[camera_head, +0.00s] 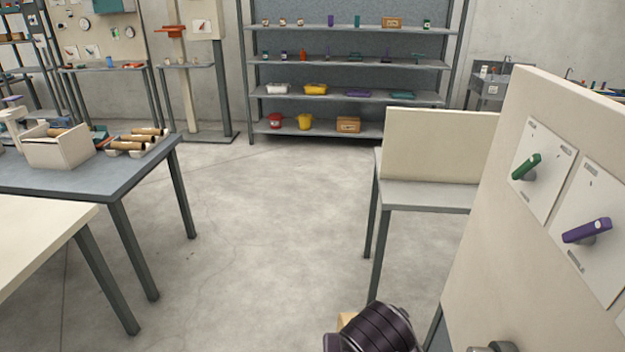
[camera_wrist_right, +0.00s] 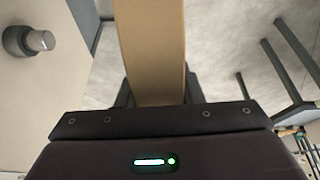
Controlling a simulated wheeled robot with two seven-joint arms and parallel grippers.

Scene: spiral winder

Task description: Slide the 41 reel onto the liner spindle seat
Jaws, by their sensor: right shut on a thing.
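My right gripper (camera_wrist_right: 157,92) is shut on a tan, cardboard-coloured reel (camera_wrist_right: 150,42), seen edge-on as a broad band in the right wrist view. No number on it is visible. In the head view only a small corner of the reel (camera_head: 346,319) shows past my dark right wrist (camera_head: 376,332). A grey metal stub (camera_wrist_right: 38,40), possibly the liner spindle seat, sticks out of a cream panel in the wrist view, to the left of and apart from the reel. A grey metal part (camera_head: 496,347) is cut off at the head view's bottom edge. My left gripper is out of view.
The cream panel (camera_head: 490,235) at right carries green (camera_head: 526,167) and purple (camera_head: 587,231) levers. A grey table with an upright board (camera_head: 440,145) stands behind it. Tables stand at left, one with a box (camera_head: 58,150) and cardboard tubes (camera_head: 128,146). The middle floor is clear.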

